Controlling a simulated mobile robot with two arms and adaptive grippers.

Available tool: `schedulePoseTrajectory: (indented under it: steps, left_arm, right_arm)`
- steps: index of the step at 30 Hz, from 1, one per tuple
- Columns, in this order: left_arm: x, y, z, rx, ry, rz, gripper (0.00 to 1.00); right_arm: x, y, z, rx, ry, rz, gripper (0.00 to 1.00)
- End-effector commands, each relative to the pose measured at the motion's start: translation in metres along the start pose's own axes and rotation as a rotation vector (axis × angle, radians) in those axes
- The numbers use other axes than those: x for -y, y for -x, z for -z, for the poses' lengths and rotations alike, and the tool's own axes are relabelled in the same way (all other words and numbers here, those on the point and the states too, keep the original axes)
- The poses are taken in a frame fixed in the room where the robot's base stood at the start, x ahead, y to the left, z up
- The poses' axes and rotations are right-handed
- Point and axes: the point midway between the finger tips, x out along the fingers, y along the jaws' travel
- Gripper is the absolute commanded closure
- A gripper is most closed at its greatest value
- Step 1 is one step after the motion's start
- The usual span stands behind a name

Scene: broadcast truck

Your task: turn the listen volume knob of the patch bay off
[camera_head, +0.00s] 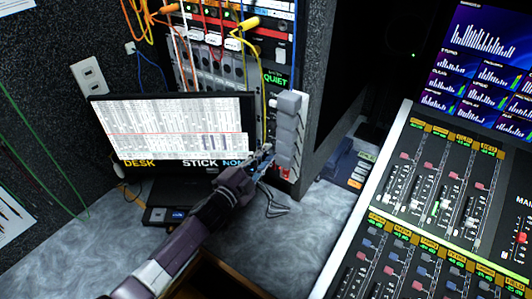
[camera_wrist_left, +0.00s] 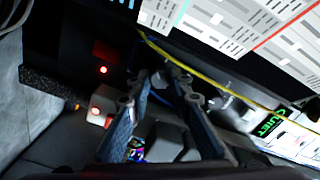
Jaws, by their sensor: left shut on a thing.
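The patch bay (camera_head: 222,70) stands in the rack behind the monitor, with cables plugged into it. My left gripper (camera_head: 266,157) reaches in from the left to the rack's lower right, beside a column of grey blocks (camera_head: 289,130). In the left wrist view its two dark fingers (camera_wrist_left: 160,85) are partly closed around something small. This appears to be the listen volume knob, but the fingers and shadow hide it, so its setting cannot be read. My right gripper is in neither view.
A monitor (camera_head: 180,130) stands left of the gripper. A yellow cable (camera_wrist_left: 210,87) passes close to the fingertips. A red-lit switch block (camera_wrist_left: 101,107) is nearby. The mixing console (camera_head: 425,200) fills the right. The grey desk (camera_head: 285,245) is clear in front.

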Motion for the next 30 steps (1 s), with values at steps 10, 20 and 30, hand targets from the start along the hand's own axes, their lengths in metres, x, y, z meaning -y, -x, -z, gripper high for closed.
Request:
schedulePoseTrajectory:
  steps: [10, 20, 30]
  left_arm:
    - [-0.001, 0.0, 0.0, 0.003, 0.327, -0.002, 1.0]
    - [-0.001, 0.0, -0.001, 0.003, 0.611, -0.001, 1.0]
    - [-0.002, 0.0, 0.0, 0.002, 0.788, -0.002, 1.0]
  right_arm:
    - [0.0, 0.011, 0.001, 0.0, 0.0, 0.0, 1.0]
    - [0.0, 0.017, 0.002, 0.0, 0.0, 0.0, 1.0]
    - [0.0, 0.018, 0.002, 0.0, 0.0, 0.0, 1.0]
